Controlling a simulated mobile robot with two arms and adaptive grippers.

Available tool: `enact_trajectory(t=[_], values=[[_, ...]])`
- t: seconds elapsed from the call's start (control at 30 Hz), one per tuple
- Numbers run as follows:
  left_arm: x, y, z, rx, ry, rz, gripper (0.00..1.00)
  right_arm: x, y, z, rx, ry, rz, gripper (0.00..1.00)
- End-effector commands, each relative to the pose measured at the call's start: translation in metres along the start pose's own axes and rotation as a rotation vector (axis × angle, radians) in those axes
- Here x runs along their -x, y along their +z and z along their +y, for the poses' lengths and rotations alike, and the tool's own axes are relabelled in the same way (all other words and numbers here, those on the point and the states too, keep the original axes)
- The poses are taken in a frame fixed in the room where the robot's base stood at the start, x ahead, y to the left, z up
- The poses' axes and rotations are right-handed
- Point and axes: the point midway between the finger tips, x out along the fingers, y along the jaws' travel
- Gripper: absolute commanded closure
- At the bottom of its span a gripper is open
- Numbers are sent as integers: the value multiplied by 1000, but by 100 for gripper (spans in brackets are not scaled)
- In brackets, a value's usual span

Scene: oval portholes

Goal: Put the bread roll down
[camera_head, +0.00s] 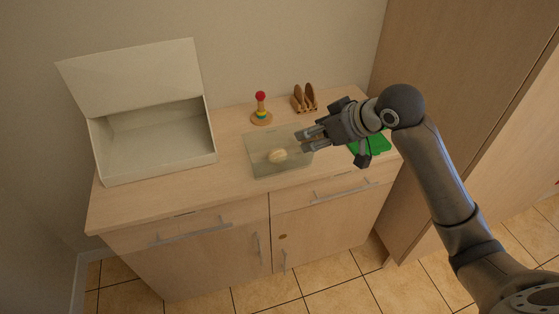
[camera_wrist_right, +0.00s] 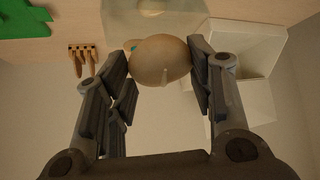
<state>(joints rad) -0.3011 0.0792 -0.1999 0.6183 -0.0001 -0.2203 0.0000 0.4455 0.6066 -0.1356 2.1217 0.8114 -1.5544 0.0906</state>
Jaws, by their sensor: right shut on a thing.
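In the right wrist view a tan, rounded bread roll (camera_wrist_right: 160,60) sits between the fingers of my right gripper (camera_wrist_right: 160,72), which is shut on it. In the head view my right gripper (camera_head: 303,141) points left, over the right part of a pale greenish board (camera_head: 258,139) on the cabinet top. The held roll is hard to make out there. A pale rounded piece (camera_head: 277,156) shows on the board, left of and below the fingertips; it also seems to show in the wrist view (camera_wrist_right: 151,7). My left gripper is out of view.
An open white box (camera_head: 154,150) stands on the left of the cabinet top (camera_head: 228,165). A ring toy with a red ball (camera_head: 261,108) and a wooden rack (camera_head: 304,99) stand behind the board. A green thing (camera_head: 376,143) lies under my right arm. A tall wooden cupboard (camera_head: 450,60) rises at the right.

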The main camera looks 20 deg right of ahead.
Motion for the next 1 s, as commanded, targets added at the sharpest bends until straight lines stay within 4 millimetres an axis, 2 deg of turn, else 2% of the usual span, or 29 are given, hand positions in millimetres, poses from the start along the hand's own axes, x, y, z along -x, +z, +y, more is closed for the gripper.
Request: enact_trajectory(t=[0.13, 0.53, 0.8, 1.0], values=[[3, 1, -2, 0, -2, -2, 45, -16, -8, 4, -1, -7, -1, 74], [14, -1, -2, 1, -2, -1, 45, -91, -36, 19, 0, -6, -3, 74], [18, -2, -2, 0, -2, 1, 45, -144, -28, 26, 0, -5, -3, 74], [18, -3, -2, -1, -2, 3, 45, -158, -27, 29, 1, -3, -1, 74]])
